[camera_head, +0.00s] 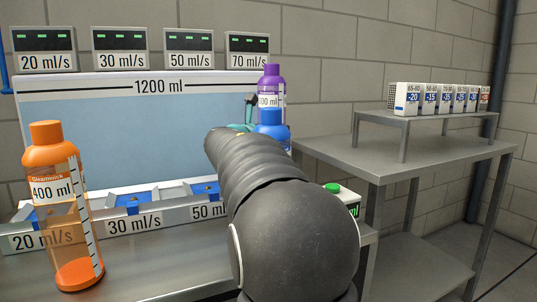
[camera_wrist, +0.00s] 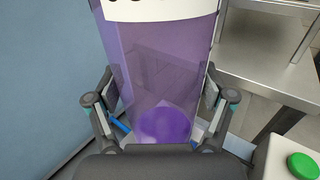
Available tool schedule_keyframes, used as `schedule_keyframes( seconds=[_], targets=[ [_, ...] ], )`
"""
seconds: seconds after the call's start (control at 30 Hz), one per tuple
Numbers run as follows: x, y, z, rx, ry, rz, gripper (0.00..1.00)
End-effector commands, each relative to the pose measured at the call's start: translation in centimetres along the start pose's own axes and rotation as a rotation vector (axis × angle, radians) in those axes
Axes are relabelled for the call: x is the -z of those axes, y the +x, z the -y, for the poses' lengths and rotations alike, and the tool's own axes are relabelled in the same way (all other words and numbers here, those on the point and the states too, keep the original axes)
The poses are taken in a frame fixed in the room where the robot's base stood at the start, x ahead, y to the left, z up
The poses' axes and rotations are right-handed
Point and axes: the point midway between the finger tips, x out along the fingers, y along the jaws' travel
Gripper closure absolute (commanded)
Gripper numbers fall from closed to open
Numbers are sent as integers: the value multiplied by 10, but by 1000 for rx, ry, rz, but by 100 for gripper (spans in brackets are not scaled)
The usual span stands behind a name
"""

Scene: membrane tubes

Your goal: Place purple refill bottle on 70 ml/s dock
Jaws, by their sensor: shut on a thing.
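The purple bottle (camera_head: 271,84) is upright near the right end of the large tank in the head view. Its lower part is hidden there behind a blue bottle. In the wrist view the purple bottle (camera_wrist: 158,62) stands between the fingers of my gripper (camera_wrist: 160,105), which is shut on it. A darker purple disc shows low in the bottle, and blue pieces show beside its lower end. In the head view my dark arm hides most of the gripper and the 70 ml/s dock place. The 70 ml/s display (camera_head: 248,48) is visible above the tank.
The blue bottle (camera_head: 271,130) is close by the purple one. An orange bottle (camera_head: 62,215) stands front left. The 1200 ml tank (camera_head: 110,130) backs the dock row (camera_head: 130,222). A green button (camera_head: 332,187) is at right. The steel table (camera_head: 400,152) has free surface.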

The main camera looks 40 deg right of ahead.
Motion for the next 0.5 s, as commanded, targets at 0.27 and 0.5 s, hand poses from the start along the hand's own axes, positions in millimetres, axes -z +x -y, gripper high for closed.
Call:
schedule_keyframes(
  seconds=[0.27,0.5],
  targets=[
    [22,-1,-1,-2,-1,0,60],
    [46,-2,-2,-5,0,2,60]
  ],
)
